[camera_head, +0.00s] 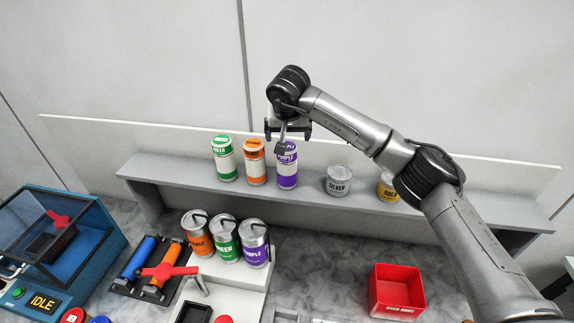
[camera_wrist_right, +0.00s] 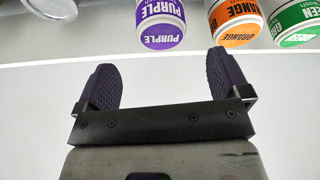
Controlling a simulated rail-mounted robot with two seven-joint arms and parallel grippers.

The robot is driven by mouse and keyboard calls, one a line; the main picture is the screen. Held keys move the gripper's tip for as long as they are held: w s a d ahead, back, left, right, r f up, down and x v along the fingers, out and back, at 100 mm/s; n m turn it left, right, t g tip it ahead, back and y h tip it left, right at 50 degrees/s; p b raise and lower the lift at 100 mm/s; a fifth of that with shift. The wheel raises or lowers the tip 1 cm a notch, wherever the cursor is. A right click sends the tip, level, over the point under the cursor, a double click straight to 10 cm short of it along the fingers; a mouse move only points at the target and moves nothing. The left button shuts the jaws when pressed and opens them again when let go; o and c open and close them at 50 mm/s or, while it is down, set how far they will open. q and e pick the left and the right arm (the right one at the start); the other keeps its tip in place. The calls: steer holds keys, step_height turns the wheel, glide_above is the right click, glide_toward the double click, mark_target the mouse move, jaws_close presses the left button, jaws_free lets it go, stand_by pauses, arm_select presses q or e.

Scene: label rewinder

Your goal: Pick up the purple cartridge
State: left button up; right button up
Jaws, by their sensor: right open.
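The purple cartridge (camera_head: 287,177) is a cylinder with a white band and a "PURPLE" label, standing upright on the grey shelf at the right end of a row of three. In the head view, my right gripper (camera_head: 288,128) is in front of its top and partly hides it. In the right wrist view, the purple cartridge (camera_wrist_right: 162,22) shows ahead, between the lines of the two dark finger pads. My right gripper (camera_wrist_right: 163,82) is open, with nothing between its fingers and a gap to the cartridge. My left gripper is not in view.
Orange (camera_head: 254,164) and green (camera_head: 224,160) cartridges stand left of the purple one. Silver (camera_head: 339,181) and gold (camera_head: 387,190) cans are to its right. Another can labelled purple (camera_head: 255,245) stands lower, in front. A red bin (camera_head: 396,290) is at lower right.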

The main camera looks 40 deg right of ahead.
mark_target(288, 149)
steer(key=shift+p+x, duration=0.35)
steer(key=shift+x, duration=1.6)
steer(key=p+x, duration=0.1)
steer(key=x, duration=0.1)
steer(key=p+x, duration=0.1)
steer(key=shift+w+a+f, duration=0.1)
steer(key=shift+f, duration=0.3)
steer(key=shift+w+f, duration=0.2)
steer(key=shift+f, duration=0.5)
steer(key=shift+r, duration=0.1)
steer(key=c, duration=1.5)
